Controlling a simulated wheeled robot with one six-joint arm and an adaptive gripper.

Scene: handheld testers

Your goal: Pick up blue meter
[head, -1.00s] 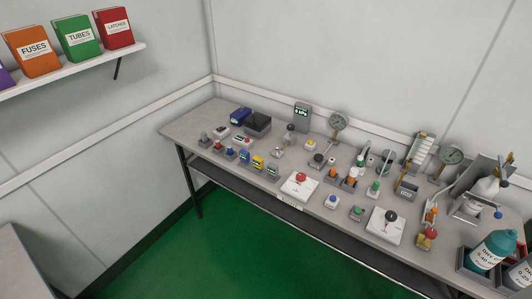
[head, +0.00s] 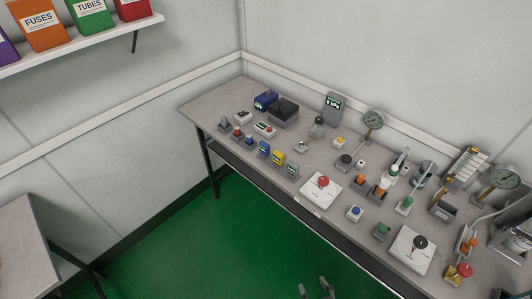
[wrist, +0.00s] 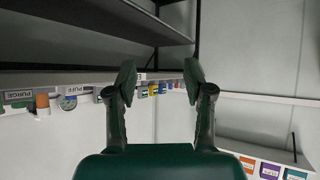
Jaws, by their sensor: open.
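A small blue meter (head: 264,149) stands near the front edge of the bench, at the left of a yellow meter (head: 278,158) and a grey meter (head: 292,170). My gripper (head: 315,287) shows at the bottom edge of the head view, over the green floor, in front of the bench and well apart from the meter. In the wrist view my gripper (wrist: 161,76) has its two dark fingers spread with nothing between them.
The bench (head: 205,103) is crowded with switches, gauges and button boxes. A larger blue device (head: 265,100) sits at the back left beside a black box (head: 284,112). A shelf (head: 90,42) holds labelled boxes. Another table (head: 30,235) stands at lower left. The green floor between is clear.

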